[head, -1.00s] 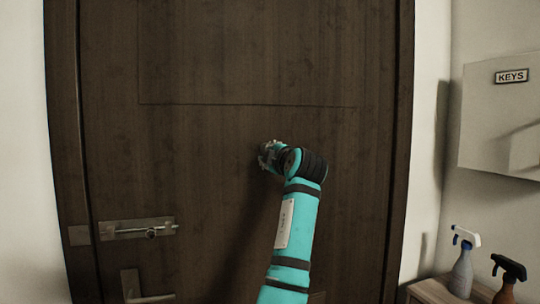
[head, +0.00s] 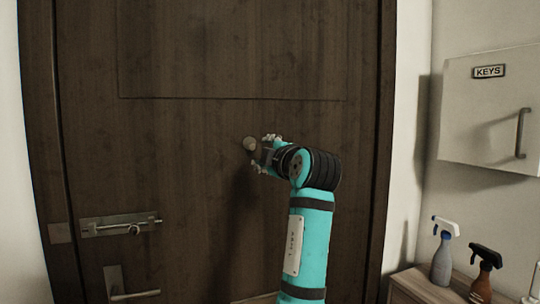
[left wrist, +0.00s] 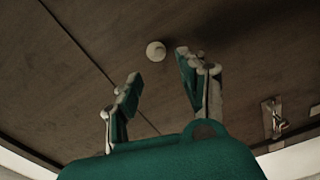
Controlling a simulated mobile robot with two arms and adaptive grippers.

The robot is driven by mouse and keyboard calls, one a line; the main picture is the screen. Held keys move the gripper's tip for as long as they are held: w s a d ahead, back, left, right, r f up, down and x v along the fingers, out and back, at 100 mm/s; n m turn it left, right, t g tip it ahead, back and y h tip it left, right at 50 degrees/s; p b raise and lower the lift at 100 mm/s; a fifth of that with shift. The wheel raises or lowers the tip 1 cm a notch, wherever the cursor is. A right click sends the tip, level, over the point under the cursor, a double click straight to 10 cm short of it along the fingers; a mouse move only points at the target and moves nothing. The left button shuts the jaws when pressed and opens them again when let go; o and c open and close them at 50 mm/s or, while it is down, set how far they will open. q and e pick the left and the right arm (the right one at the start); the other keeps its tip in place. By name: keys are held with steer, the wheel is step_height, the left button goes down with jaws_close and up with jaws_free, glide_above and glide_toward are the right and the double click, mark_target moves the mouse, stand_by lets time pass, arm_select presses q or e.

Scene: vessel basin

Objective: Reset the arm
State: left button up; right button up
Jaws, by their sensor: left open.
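My left gripper (head: 262,153) is held up in front of the dark wooden door (head: 200,190), beside a small round pale knob (head: 250,144). In the left wrist view the gripper (left wrist: 158,68) is open, with its two green-padded fingers apart and nothing between them. The knob (left wrist: 155,51) shows just beyond the fingertips and looks clear of them. My teal left arm rises from the bottom of the head view. My right gripper is not in view.
A metal slide bolt (head: 122,225) and a door handle (head: 130,288) are at the door's left. A white KEYS cabinet (head: 492,120) hangs on the right wall. Below it, two spray bottles (head: 442,255) (head: 484,272) stand on a wooden cabinet (head: 420,288).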

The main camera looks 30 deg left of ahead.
arm_select(q)
steer(key=shift+v, duration=1.15)
steer(key=shift+f, duration=0.1)
